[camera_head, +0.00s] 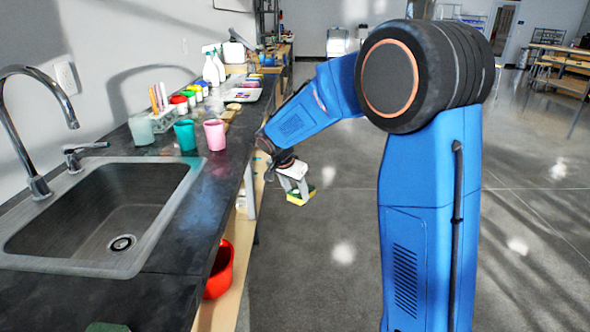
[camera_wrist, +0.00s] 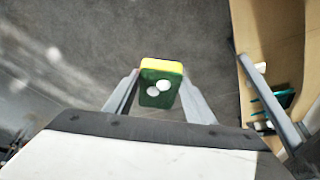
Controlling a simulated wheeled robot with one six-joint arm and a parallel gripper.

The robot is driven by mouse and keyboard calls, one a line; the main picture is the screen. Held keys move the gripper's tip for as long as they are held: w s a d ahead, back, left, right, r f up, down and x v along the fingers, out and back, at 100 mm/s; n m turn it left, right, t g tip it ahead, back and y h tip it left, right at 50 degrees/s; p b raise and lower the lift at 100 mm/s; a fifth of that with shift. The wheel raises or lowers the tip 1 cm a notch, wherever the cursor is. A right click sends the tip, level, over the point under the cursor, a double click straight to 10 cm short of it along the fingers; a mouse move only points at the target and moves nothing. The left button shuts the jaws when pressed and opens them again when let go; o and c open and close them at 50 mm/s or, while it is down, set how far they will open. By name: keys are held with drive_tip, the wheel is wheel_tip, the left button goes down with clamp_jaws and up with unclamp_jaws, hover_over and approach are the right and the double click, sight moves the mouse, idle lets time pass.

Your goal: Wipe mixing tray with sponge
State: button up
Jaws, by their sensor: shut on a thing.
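My gripper (camera_head: 297,184) is shut on a sponge (camera_head: 302,198), yellow on one side and green on the other. It hangs over the floor, to the right of the counter's front edge. In the wrist view the sponge (camera_wrist: 160,70) sits between the two fingers, yellow edge farthest, with two pale round spots on its green face. A white tray (camera_head: 229,95) with coloured patches, apparently the mixing tray, lies on the counter beyond the cups, apart from the sponge. Its inside is too small to make out well.
The dark counter (camera_head: 172,238) holds a sink (camera_head: 88,222), a teal cup (camera_head: 185,134), a pink cup (camera_head: 214,134), paint jars and white spray bottles (camera_head: 210,70). A red bucket (camera_head: 219,270) stands below the counter.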

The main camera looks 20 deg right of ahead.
drive_tip(key=w+d+f+n+t+y, duration=0.1)
drive_tip(key=f+n, duration=0.4)
drive_tip(key=f, duration=0.9)
drive_tip(key=w+d+f+n+y, duration=0.2)
drive_tip(key=f+n, duration=0.4)
drive_tip(key=f, duration=0.8)
drive_tip(key=shift+f+t+y, duration=0.2)
drive_tip(key=shift+t+y, duration=0.1)
drive_tip(key=shift+t, duration=0.1)
